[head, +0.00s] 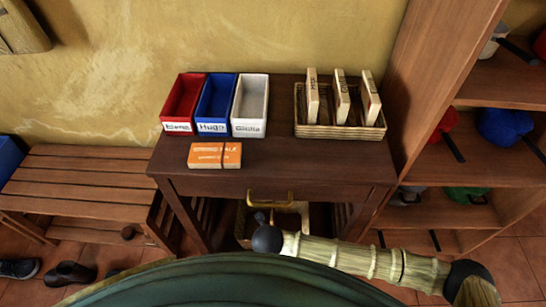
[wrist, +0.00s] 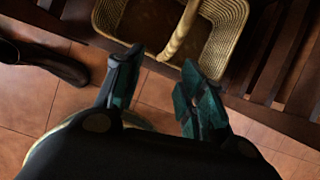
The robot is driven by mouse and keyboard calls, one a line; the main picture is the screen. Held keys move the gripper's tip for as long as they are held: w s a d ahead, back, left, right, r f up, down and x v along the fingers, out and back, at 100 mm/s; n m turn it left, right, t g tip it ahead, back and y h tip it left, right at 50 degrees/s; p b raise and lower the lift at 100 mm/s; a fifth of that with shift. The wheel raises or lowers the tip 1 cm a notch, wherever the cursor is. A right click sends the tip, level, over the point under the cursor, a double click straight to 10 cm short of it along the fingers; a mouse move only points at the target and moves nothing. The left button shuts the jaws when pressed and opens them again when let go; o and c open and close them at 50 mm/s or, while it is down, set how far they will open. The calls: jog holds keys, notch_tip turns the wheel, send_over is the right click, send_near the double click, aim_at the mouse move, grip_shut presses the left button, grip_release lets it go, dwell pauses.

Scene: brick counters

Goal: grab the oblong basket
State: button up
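In the wrist view a woven basket (wrist: 226,22) with a handle (wrist: 181,32) across its middle lies just beyond my fingertips; its far end is cut off by the frame. My gripper (wrist: 162,62) is open and empty, its two fingers apart and pointing at the basket's near side. In the head view a basket (head: 241,222) shows partly under the table, mostly hidden by the drawer front and my arm; it looks like the same one. A shallow oblong wicker tray (head: 312,131) holding three upright wooden blocks stands on the tabletop. My gripper is hidden in the head view.
The dark wooden table (head: 270,165) carries red, blue and white bins (head: 249,130) and orange boxes (head: 214,155). A slatted bench (head: 80,180) stands left and a shelf unit (head: 440,90) right. A dark boot (wrist: 40,62) lies on the tiled floor left of my gripper.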

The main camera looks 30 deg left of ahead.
aim_at(273, 219)
jog(key=shift+m+h, duration=0.3)
jog(key=shift+m, duration=0.6)
jog(key=w+a, duration=0.2)
jog(key=w, duration=0.1)
jog(key=w+a, duration=0.2)
jog(key=w, duration=0.2)
jog(key=w+a+b, duration=0.1)
jog(key=w+a, duration=0.1)
jog(key=w, duration=0.2)
jog(key=shift+w+a+f, duration=0.15)
jog(key=shift+w+f, duration=0.05)
jog(key=shift+f, duration=0.2)
jog(key=shift+w+a+f, duration=0.1)
jog(key=shift+w+f, duration=0.1)
jog(key=shift+f, duration=0.35)
jog(key=shift+f, duration=0.25)
grip_shut()
